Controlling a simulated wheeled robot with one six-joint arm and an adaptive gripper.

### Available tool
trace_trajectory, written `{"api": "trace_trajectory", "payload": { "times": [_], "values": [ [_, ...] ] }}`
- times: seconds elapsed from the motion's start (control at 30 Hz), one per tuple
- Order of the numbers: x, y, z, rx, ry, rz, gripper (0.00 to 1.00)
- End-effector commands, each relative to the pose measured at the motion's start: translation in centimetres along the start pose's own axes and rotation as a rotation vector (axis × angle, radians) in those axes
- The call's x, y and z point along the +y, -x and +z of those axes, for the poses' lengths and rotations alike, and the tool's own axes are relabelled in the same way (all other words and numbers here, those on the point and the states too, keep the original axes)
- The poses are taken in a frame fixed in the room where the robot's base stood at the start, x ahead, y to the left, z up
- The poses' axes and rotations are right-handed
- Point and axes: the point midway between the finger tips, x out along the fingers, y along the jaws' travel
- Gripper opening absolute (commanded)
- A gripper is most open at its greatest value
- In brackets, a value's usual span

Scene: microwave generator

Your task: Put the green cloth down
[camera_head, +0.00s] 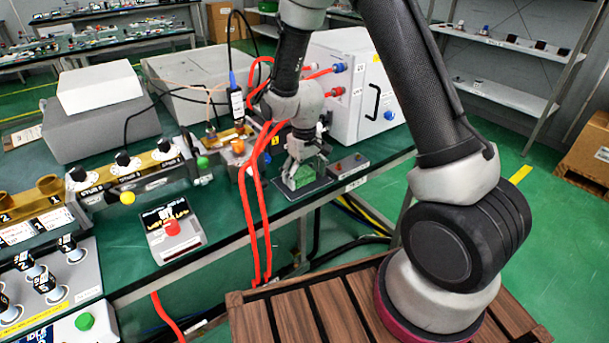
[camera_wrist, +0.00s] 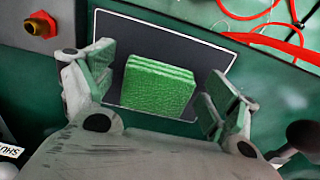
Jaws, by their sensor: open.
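The green cloth (camera_wrist: 158,88) is a folded, layered block. It lies on a dark flat tray (camera_wrist: 195,42) with a light rim. In the wrist view my gripper (camera_wrist: 152,85) is open, with one finger on each side of the cloth and a visible gap to both. In the head view the cloth (camera_head: 302,177) shows on the tray (camera_head: 284,189) at the table's front edge, partly hidden by my gripper (camera_head: 297,165) just above it.
A white cabinet (camera_head: 345,95) with hoses stands behind. Red hoses (camera_head: 250,200) hang left of my gripper. A small box with a red button (camera_head: 172,228) and a brass-coloured fixture (camera_head: 125,170) are to the left. A low switch box (camera_head: 348,166) sits right of the tray.

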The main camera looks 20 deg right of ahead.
Motion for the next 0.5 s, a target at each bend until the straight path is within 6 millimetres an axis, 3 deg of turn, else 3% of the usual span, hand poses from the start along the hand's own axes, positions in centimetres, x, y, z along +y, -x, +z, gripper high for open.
{"api": "trace_trajectory", "payload": {
  "times": [0.17,0.27,0.5],
  "values": [
    [0.0,0.4,0.0,0.001,0.0,0.0,0.88],
    [0.0,1.7,-0.1,0.004,0.0,0.0,0.88],
    [0.0,7.1,-0.1,0.006,0.0,0.0,0.88]
  ]
}}
